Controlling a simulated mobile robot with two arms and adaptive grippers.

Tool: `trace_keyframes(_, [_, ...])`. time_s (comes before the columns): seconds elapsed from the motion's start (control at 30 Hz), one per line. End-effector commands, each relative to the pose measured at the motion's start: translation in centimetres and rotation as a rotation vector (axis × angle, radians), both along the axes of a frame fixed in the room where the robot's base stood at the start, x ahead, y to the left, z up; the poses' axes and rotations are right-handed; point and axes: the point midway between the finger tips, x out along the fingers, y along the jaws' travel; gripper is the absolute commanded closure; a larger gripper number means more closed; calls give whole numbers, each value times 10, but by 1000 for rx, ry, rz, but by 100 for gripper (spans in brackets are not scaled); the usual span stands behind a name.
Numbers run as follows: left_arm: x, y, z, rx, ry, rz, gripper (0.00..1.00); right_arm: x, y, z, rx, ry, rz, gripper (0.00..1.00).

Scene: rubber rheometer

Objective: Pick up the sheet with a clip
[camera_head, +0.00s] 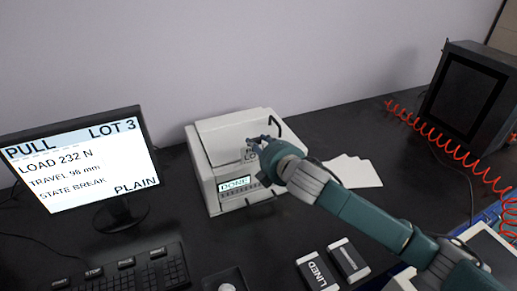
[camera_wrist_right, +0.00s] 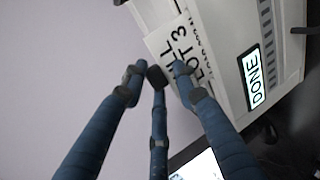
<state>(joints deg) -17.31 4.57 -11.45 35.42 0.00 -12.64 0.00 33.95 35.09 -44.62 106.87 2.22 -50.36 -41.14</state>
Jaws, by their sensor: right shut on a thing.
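My right gripper (camera_head: 264,143) is at the front of the white printer (camera_head: 240,125), whose small display reads DONE. It is shut on a small white printed sheet (camera_head: 249,155) marked LOT 3. In the right wrist view the fingertips (camera_wrist_right: 160,76) close at the edge of this sheet (camera_wrist_right: 178,48), and the fingers cover part of its text. I cannot tell whether the sheet is clear of the printer. I cannot make out a clip. My left gripper is not in view.
A monitor (camera_head: 82,165) reading PULL LOT 3 stands at the left, a keyboard (camera_head: 125,270) before it. Blank white sheets (camera_head: 352,172) lie right of the printer. Two dark boxes, one marked LINED (camera_head: 316,272), are in front. A red coiled cable (camera_head: 445,141) runs by a black cabinet (camera_head: 470,95).

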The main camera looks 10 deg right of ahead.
Motion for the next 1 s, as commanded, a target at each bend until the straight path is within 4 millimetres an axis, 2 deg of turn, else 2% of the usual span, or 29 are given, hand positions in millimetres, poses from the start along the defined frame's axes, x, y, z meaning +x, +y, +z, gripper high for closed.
trace_keyframes(0.27, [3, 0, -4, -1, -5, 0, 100, 1, 0, 41, 1, -8, 0, 89])
trace_keyframes(0.7, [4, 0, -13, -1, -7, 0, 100, 0, 0, 142, 1, -8, 0, 89])
trace_keyframes(1.0, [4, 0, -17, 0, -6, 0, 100, 0, 0, 185, 0, -4, 0, 89])
